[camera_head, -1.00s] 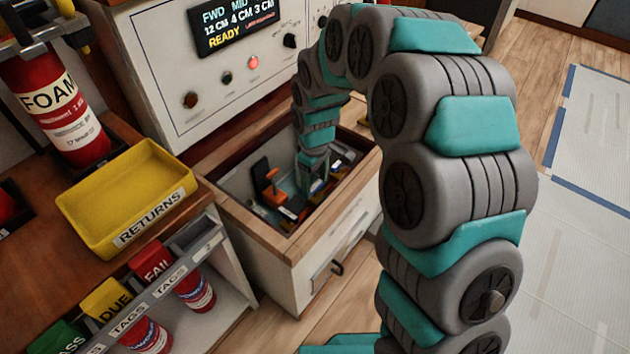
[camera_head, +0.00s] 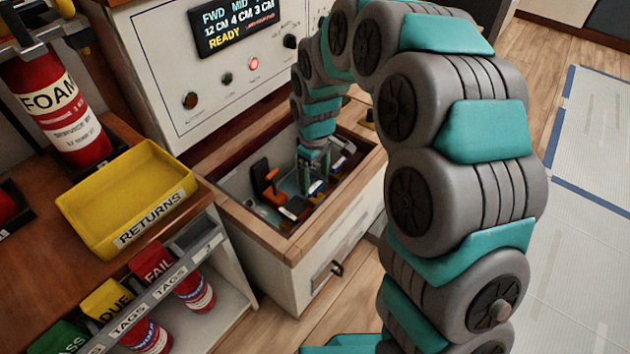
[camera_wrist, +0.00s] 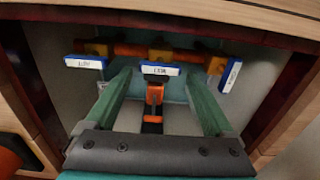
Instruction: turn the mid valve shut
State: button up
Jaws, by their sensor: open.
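In the wrist view three valves with blue-edged white label handles sit along an orange pipe (camera_wrist: 130,49) inside the open drawer. The middle valve's handle (camera_wrist: 161,70) lies along the pipe, and its lettering is too blurred to read surely. The left handle (camera_wrist: 84,62) also lies along the pipe. The right handle (camera_wrist: 231,76) is turned steeply across it. My gripper (camera_wrist: 159,76) is open and empty, its two green fingers pointing at either side of the middle handle. I cannot tell whether they touch it. In the head view my gripper (camera_head: 313,182) reaches down into the drawer.
The drawer's wooden rim (camera_head: 285,248) surrounds my gripper closely. An orange and black upright part (camera_head: 268,186) stands inside at left. A panel display (camera_head: 235,25) reads FWD 12 cm, MID 4 cm, 3 cm, READY. A yellow RETURNS tray (camera_head: 85,215) stands left.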

aim_at(315, 186)
notch_tip(315, 186, up, 4)
jog(key=shift+r, duration=0.75)
jog(key=shift+s+d+r, duration=0.1)
jog(key=shift+s, duration=0.05)
jog(key=shift+m, duration=0.8)
jog(key=s+d+r, duration=0.2)
jog(key=s, duration=0.1)
jog(key=s+d+r+p, duration=0.1)
jog(key=r, duration=0.1)
jog(key=shift+s+d, duration=0.25)
jog(key=shift+s, duration=0.1)
jog(key=s+d+r+m+p, duration=0.1)
jog(key=s+d+r+m, duration=0.1)
jog(key=s, duration=0.7)
jog(key=s+d+r+m+g+p, duration=0.1)
jog(key=s+d+m, duration=0.3)
jog(key=s, duration=0.5)
jog(key=s+d+r+m, duration=0.3)
jog(key=s+d, duration=0.2)
jog(key=s, duration=0.5)
jog(key=shift+r+g+p, duration=0.4)
